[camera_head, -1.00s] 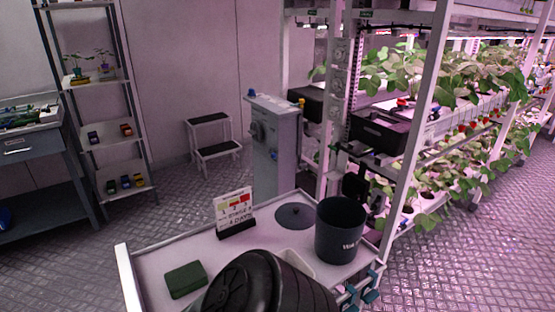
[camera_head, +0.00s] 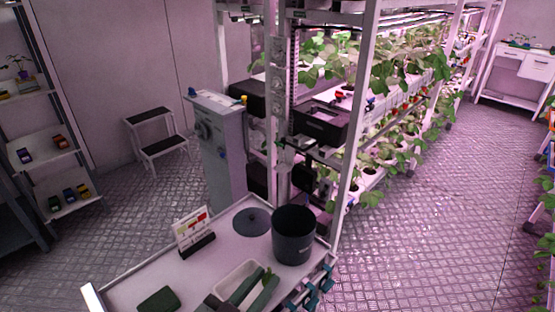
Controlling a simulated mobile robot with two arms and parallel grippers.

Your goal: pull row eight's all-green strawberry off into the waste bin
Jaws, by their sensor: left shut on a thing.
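The waste bin (camera_head: 293,236) is a dark open bucket with pale lettering, upright on the cart top. My left gripper (camera_head: 262,277) is at the bottom of the view, over the pale tray and lower left of the bin, apart from its rim. It is shut on a small green thing (camera_head: 268,271) at its fingertips, which looks like the green strawberry; the fingers hide much of it. The plant rows (camera_head: 395,70) stand on the rack behind the cart; row numbers cannot be read. My right gripper is not in view.
The white cart (camera_head: 135,282) also holds a round dark lid (camera_head: 252,221), a pale tray (camera_head: 222,283), a dark green box (camera_head: 158,300) and a sign card (camera_head: 192,232). A step stool (camera_head: 160,145) and grey cabinet (camera_head: 218,150) stand behind. The right aisle floor is clear.

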